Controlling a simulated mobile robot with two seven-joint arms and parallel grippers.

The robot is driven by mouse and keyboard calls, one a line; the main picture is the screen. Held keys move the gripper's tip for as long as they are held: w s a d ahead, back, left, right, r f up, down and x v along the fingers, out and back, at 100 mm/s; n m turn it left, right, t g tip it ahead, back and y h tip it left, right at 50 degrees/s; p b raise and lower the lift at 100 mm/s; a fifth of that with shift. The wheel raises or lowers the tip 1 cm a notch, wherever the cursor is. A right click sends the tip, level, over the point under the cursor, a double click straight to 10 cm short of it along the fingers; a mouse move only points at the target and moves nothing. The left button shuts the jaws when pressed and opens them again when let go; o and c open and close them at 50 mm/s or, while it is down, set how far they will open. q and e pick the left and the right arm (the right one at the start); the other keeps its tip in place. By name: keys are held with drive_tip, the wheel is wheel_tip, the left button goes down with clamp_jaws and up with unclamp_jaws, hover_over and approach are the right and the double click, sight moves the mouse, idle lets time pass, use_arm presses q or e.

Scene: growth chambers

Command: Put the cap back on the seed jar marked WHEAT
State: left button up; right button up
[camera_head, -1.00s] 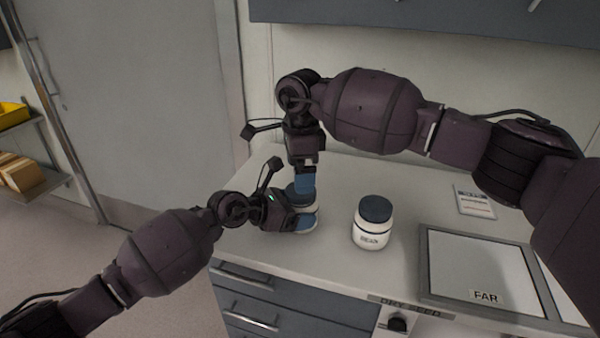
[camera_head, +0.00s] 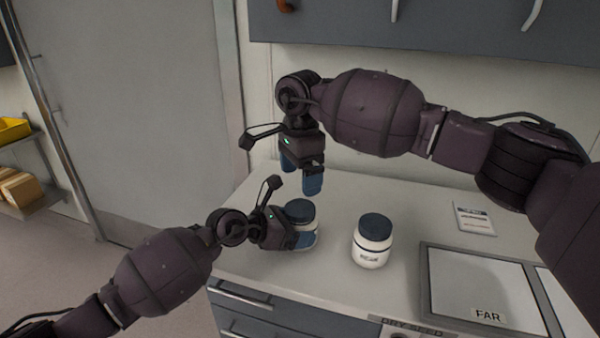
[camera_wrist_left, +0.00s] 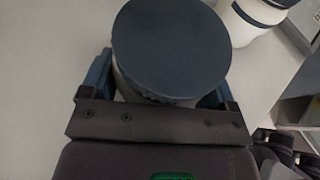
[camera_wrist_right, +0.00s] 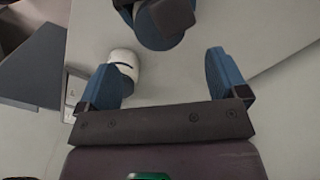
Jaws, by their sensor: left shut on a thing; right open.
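A white jar (camera_head: 303,229) with a dark blue cap (camera_head: 300,209) stands on the bench, in the grip of my left gripper (camera_head: 304,240). The cap sits level on the jar's top; in the left wrist view the round cap (camera_wrist_left: 170,45) covers the mouth, with a white strip of jar below its rim. Its label is hidden. My right gripper (camera_head: 300,178) is open and empty above that jar, apart from the cap. A second white jar (camera_head: 369,252) with a dark blue cap (camera_head: 375,226) stands to the right; its label is too small to read.
A grey-framed tray marked FAR (camera_head: 432,290) lies right of the second jar. A small printed card (camera_head: 475,219) lies behind it. The bench is clear between the jars and the wall. A wall cabinet (camera_head: 430,35) hangs above the back; drawers (camera_head: 255,318) are below the front edge.

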sight(300, 207)
drive_tip(key=shift+f, duration=3.9)
drive_tip(key=c, duration=0.9)
drive_tip(key=shift+m, duration=1.7)
drive_tip(key=shift+c, duration=0.2)
drive_tip(key=o, duration=1)
drive_tip(key=shift+r, duration=0.1)
